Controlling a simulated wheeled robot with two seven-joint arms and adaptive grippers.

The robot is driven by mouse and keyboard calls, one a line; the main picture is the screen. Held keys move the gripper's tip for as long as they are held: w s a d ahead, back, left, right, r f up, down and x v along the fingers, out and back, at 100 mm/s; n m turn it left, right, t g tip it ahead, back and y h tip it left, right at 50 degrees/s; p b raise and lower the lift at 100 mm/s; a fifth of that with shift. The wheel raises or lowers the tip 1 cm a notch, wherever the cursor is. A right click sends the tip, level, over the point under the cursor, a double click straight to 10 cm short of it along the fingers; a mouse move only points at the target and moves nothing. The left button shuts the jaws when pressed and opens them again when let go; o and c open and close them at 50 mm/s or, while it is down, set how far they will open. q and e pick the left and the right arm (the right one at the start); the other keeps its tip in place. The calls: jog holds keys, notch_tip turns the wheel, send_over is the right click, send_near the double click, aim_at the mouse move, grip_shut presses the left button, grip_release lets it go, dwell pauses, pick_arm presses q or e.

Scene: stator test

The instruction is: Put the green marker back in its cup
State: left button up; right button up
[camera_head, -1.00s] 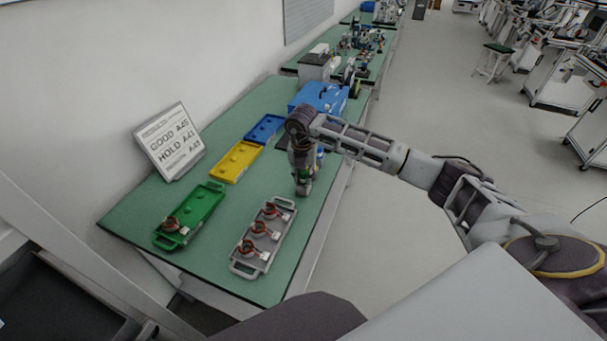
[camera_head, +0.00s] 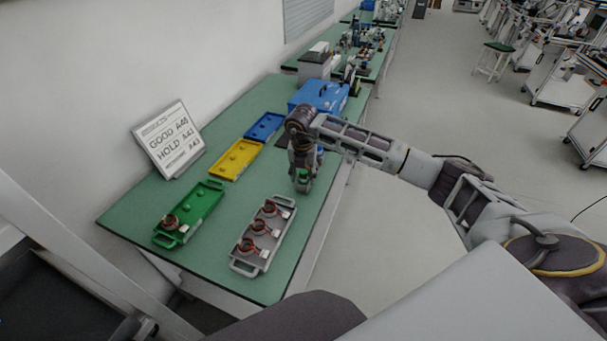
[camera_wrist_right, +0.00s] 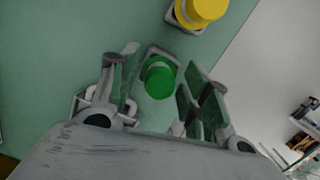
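The green marker (camera_wrist_right: 160,80) stands between the two fingers of my right gripper (camera_wrist_right: 158,92) in the right wrist view. Small gaps show on both sides of it, so the gripper looks open around it. A grey square cup (camera_wrist_right: 153,50) shows around the marker's far side; most of it is hidden, and I cannot tell how deep the marker sits. In the head view the green marker (camera_head: 303,175) shows small below my right gripper (camera_head: 302,183), over the table's right part. My left gripper is not in view.
A yellow marker (camera_wrist_right: 203,9) stands in a similar holder close by. A grey tray (camera_head: 240,266) with red-brown coils lies in front of the gripper. Green (camera_head: 207,200), yellow (camera_head: 237,161) and blue (camera_head: 264,127) trays, a sign (camera_head: 170,140) and a blue case (camera_head: 320,96) share the table.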

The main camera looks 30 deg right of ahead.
aim_at(302, 176)
jog(key=shift+r, duration=0.1)
jog(key=shift+r+p, duration=0.3)
jog(key=shift+r, duration=0.35)
jog(key=r, duration=0.6)
jog(key=shift+s+a+b, duration=0.25)
jog(key=shift+s+b, duration=0.05)
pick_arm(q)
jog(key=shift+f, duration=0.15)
pick_arm(e)
jog(key=r, duration=0.5)
jog(key=shift+s+a+r, duration=0.1)
jog(key=shift+s+a, duration=0.1)
jog(key=shift+s, duration=0.05)
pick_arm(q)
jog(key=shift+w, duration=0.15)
